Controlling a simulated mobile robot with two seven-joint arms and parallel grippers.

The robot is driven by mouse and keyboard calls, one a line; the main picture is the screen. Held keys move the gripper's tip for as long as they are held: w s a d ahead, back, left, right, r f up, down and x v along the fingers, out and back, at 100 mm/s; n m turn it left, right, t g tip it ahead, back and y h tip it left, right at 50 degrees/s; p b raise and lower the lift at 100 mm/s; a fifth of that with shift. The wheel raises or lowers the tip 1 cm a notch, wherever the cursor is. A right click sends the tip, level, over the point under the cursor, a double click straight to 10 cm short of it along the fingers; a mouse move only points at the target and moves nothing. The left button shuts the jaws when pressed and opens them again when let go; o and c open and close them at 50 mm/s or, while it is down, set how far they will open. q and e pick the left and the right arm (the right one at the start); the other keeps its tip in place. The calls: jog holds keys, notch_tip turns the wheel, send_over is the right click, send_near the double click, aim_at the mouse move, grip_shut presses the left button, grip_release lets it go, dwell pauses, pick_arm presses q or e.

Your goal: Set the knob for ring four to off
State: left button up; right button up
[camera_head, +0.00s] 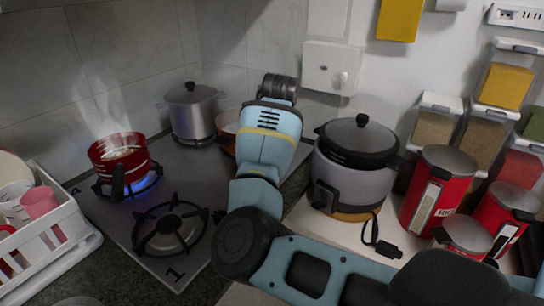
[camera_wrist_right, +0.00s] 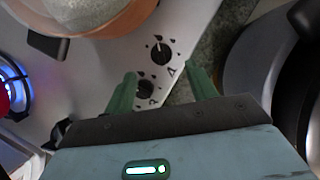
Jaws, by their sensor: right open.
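Two black knobs on the grey stove top (camera_wrist_right: 105,75) show in the right wrist view. The upper knob (camera_wrist_right: 160,52) has a pale pointer mark tilted up and left, and a label beside it that looks like a 4. The lower knob (camera_wrist_right: 146,89) is close to the left finger; its label is hard to read. My right gripper (camera_wrist_right: 163,72) is open and empty, with its green fingers spread either side of the knob area. The upper knob lies just beyond the fingertips. In the head view my right arm hides these knobs. My left gripper is out of view.
A red pot (camera_head: 118,152) steams over a blue flame. A silver pot (camera_head: 190,112) and an orange pot (camera_head: 228,122) stand behind. The front burner (camera_head: 170,229) is bare. A rice cooker (camera_head: 356,172) stands close right of my arm, with red canisters (camera_head: 427,188) beyond.

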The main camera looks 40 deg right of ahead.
jog(key=x, duration=0.7)
jog(key=shift+f, duration=0.25)
jog(key=shift+r, duration=0.1)
jog(key=c, duration=1)
